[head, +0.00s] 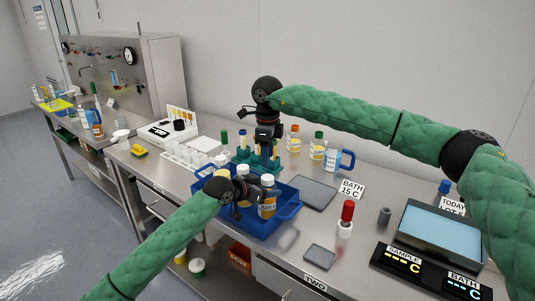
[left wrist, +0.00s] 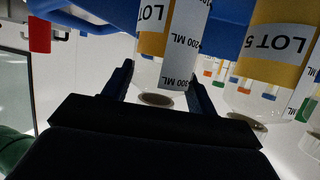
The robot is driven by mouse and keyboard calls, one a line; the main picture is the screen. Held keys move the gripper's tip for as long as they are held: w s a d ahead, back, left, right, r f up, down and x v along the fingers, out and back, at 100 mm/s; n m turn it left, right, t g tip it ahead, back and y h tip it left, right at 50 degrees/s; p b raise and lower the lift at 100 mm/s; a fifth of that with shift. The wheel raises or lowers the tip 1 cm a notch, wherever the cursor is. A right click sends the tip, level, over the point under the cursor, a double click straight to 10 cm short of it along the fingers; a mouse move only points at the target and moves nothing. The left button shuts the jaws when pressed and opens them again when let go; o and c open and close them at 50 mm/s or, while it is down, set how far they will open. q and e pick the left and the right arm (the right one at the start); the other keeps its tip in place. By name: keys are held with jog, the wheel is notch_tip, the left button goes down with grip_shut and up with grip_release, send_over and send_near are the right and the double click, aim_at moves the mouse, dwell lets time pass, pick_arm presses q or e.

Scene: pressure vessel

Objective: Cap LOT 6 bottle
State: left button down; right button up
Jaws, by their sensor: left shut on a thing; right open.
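Another bottle with a pale top (head: 243,172) is in the crate behind my left gripper. My right gripper (head: 267,146) is open, pointing down over the green rack. I cannot tell which bottle is LOT 6.
Bottles with orange and green caps (head: 317,146) and a blue-handled jug (head: 340,160) stand behind. A red-topped item (head: 346,218), a grey mat (head: 311,193) and a water bath (head: 440,238) lie to the right.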

aim_at(267, 177)
jog(key=shift+f, duration=0.15)
jog(key=shift+f, duration=3.85)
jog(key=c, duration=0.8)
jog(key=o, duration=1.1)
jog(key=shift+o, duration=0.2)
notch_tip(267, 177, up, 12)
